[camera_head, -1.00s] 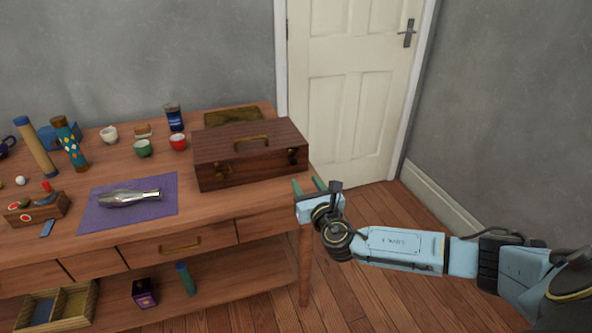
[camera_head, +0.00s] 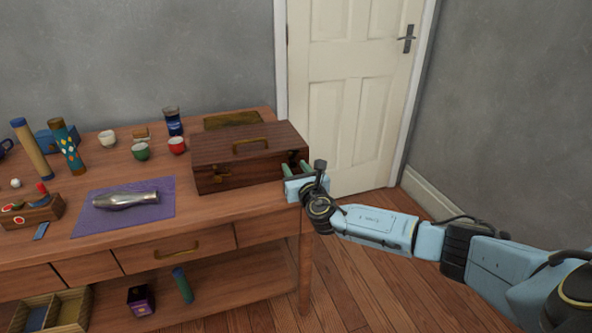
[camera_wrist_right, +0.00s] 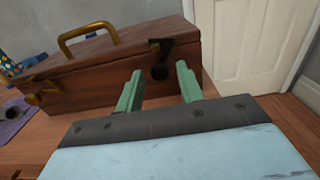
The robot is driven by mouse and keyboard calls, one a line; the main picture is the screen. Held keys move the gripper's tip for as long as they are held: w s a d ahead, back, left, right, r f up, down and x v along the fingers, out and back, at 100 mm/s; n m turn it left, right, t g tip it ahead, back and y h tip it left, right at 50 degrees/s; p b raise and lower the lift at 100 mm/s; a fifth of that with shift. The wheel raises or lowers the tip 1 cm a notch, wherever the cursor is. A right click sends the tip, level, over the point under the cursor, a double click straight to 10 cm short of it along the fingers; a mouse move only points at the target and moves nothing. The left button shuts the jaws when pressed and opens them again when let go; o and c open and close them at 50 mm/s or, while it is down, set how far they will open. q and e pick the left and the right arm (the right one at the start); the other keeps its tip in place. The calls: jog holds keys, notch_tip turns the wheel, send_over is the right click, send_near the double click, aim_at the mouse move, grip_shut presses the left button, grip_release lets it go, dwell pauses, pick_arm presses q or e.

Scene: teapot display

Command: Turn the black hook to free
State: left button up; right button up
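The black hook (camera_wrist_right: 160,72) sits on the front of the brown wooden box (camera_wrist_right: 100,80), near its right end, beside a small brass fitting. In the head view the box (camera_head: 225,175) stands closed on the table, and the hook is small and partly hidden near my gripper. My right gripper (camera_head: 298,172) is at the box's right front corner. In the right wrist view its two green fingers (camera_wrist_right: 158,82) are apart, with nothing held between them. The hook shows in the gap between the fingertips, beyond them. My left gripper is not in view.
A brass handle (camera_head: 251,145) tops the box. A silver vase (camera_head: 127,200) lies on a purple cloth (camera_head: 100,227) to the left. Cups (camera_head: 141,151) and a dark jar (camera_head: 173,121) stand behind. The table's right edge is close below my gripper; open floor lies right.

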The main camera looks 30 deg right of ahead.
grip_shut()
